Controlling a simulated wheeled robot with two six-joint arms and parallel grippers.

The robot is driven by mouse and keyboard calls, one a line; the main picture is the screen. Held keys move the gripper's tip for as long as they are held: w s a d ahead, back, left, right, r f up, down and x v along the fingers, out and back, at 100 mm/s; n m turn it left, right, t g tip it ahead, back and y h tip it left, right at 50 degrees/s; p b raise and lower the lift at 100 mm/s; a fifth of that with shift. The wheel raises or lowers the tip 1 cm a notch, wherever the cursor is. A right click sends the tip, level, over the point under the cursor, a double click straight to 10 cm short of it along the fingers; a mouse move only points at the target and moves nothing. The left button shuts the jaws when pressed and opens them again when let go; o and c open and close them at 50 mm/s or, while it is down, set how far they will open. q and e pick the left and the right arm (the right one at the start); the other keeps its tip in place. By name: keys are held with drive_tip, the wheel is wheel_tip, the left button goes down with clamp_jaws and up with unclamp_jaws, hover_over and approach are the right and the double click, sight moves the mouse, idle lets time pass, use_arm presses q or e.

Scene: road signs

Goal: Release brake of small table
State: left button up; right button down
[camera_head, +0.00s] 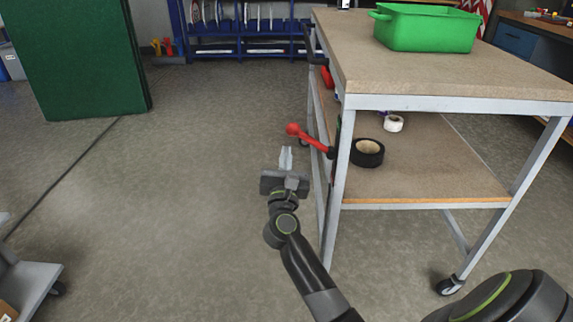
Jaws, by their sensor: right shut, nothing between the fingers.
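The small table (455,95) stands at the right, with a brown top, a grey metal frame and a lower shelf. A red brake lever (312,140) with a round knob sticks out to the left from the table's left side. My right gripper (286,158) is just left of and slightly below the lever's knob in the picture. It is shut and empty, its fingers pointing away from me. I cannot tell how far it is from the lever in depth; no contact shows. My left gripper is not in view.
A green bin (425,28) sits on the tabletop. A black tape roll (367,153) and a white roll (393,123) lie on the lower shelf. A blue rack (250,35) and a green panel (75,55) stand behind. The floor at left is mostly clear.

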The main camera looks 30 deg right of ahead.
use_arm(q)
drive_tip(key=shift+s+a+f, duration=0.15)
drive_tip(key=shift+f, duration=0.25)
use_arm(e)
drive_tip(key=shift+s+d+r+m+g+h, duration=0.15)
drive_tip(key=shift+r+m+g+h, duration=0.1)
drive_tip(key=shift+r+m, duration=0.6)
drive_tip(key=shift+d+r+m+g+h, duration=0.2)
drive_tip(key=shift+r+m, duration=0.35)
drive_tip(key=shift+m, duration=0.5)
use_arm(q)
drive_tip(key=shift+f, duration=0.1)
use_arm(e)
drive_tip(key=shift+r, duration=0.15)
